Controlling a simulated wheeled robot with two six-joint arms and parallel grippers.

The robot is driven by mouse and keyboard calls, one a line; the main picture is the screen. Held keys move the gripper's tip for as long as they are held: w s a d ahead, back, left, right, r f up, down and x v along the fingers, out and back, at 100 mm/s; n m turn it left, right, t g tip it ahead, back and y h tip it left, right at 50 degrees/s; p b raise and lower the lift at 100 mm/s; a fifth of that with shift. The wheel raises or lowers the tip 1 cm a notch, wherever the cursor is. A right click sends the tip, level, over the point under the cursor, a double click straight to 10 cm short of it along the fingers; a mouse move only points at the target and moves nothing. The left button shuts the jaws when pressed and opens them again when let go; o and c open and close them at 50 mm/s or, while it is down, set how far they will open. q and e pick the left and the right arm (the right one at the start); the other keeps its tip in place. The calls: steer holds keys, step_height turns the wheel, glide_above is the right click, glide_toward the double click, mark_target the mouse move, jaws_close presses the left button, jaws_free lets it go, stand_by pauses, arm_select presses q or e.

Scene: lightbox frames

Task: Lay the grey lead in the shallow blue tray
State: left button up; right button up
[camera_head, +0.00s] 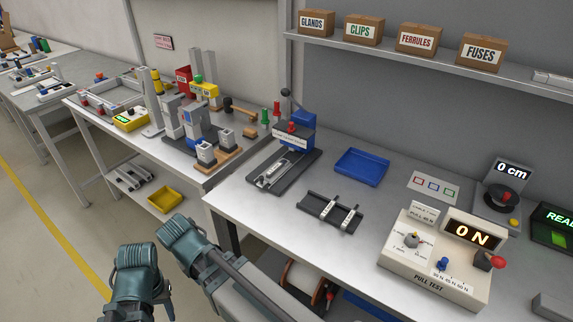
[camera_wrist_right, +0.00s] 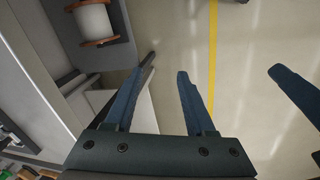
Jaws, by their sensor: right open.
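The shallow blue tray (camera_head: 361,167) lies empty on the near bench, right of the lever press. I cannot surely make out the grey lead. A grey, looped shape (camera_head: 272,175) lies on the press's dark base, and two pale pieces (camera_head: 338,213) lie across a dark rack. My arms show at the lower left of the head view, off the bench front, with no fingertips clear there. In the right wrist view my right gripper (camera_wrist_right: 160,76) is open and empty above the floor. One finger of my left gripper (camera_wrist_right: 296,90) shows at the right edge.
The lever press (camera_head: 293,135) stands left of the tray. The pull tester (camera_head: 435,262) and a length display (camera_head: 507,175) are to the right. A shelf of labelled boxes (camera_head: 419,39) hangs above. A wire spool (camera_wrist_right: 92,22) sits below the bench. Bare bench surrounds the tray.

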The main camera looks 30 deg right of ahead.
steer(key=w+d+r+m+t+h+p, duration=0.1)
steer(key=w+d+r+m+h+p, duration=0.15)
steer(key=w+d+r+m, duration=0.35)
steer(key=w+d+r+m+t+h+p, duration=0.1)
steer(key=w+d+r+m+p, duration=0.25)
steer(key=w+d, duration=0.4)
arm_select(q)
step_height(320, 180, up, 9)
steer(key=p, duration=0.2)
arm_select(e)
steer(key=m+t+h, duration=0.1)
steer(key=m+h, duration=0.2)
steer(key=m, duration=0.3)
glide_toward(276, 167)
steer(key=b, duration=0.2)
steer(key=w+d+f+b, duration=0.1)
steer(key=b, duration=0.2)
steer(key=shift+f+n, duration=0.25)
steer(key=shift+w+d+f+b, duration=0.1)
steer(key=shift+d+f+b, duration=0.15)
steer(key=shift+d+b, duration=0.05)
arm_select(q)
step_height(276, 167, down, 5)
steer(key=shift+f, duration=0.1)
arm_select(e)
steer(key=shift+d, duration=0.1)
